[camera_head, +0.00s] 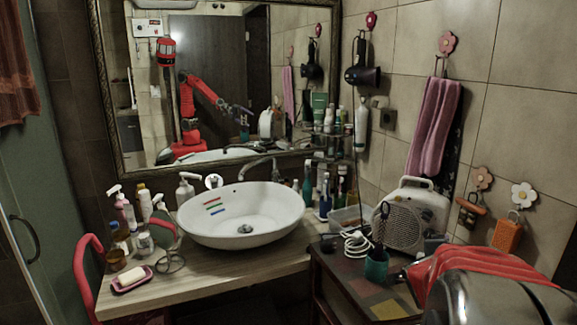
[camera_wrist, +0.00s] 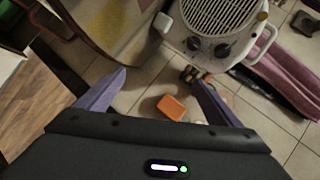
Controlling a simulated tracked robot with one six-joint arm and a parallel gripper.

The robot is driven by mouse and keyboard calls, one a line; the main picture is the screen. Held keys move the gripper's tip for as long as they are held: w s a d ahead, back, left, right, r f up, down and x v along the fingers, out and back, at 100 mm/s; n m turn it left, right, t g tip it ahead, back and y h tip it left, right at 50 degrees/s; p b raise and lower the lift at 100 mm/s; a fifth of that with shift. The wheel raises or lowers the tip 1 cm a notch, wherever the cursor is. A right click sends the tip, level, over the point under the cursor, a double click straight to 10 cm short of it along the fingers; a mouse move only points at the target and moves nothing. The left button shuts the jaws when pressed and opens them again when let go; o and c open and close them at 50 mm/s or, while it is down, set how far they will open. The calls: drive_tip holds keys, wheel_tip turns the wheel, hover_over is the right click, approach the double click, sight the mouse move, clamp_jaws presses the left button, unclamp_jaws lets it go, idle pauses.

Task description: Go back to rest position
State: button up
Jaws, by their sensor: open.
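My gripper (camera_wrist: 160,76) shows in the wrist view with its two purple-grey fingers spread wide apart. It is open, and nothing is held between the fingers. Tiled wall and a hanging orange item (camera_wrist: 172,108) lie beyond the gap. The white heater (camera_wrist: 207,45) with dark dials shows past the fingertips. In the head view, my red arm shows only as a reflection in the mirror (camera_head: 222,75), bent and reaching to the right.
A white basin (camera_head: 240,215) stands on the wooden counter (camera_head: 205,285), with bottles and a soap dish (camera_head: 132,279) around it. The heater (camera_head: 413,215) stands at the right, below a pink towel (camera_head: 434,125).

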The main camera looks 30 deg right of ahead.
drive_tip(key=w+a+f+n+t+y, duration=0.1)
drive_tip(key=w+a+n+y, duration=0.25)
drive_tip(key=a, duration=0.35)
drive_tip(key=w+a+f+n+t+y, duration=0.1)
drive_tip(key=w+a+n+y, duration=0.1)
drive_tip(key=a+n, duration=0.4)
drive_tip(key=w+a+f+n+t+y, duration=0.1)
drive_tip(key=w+a+n+y, duration=0.15)
drive_tip(key=a, duration=0.65)
drive_tip(key=s+a+n+y, duration=0.1)
drive_tip(key=s+a+n, duration=0.2)
drive_tip(key=a+n, duration=0.2)
drive_tip(key=s+a+r+n+g+y, duration=0.1)
drive_tip(key=s+a+n, duration=0.2)
drive_tip(key=a, duration=0.8)
drive_tip(key=s+a+r+n+g+y, duration=0.1)
drive_tip(key=s+a+n, duration=0.3)
drive_tip(key=a+n, duration=0.3)
drive_tip(key=shift+a+r+y, duration=0.25)
drive_tip(key=shift+a+y, duration=0.05)
drive_tip(key=shift+a, duration=0.7)
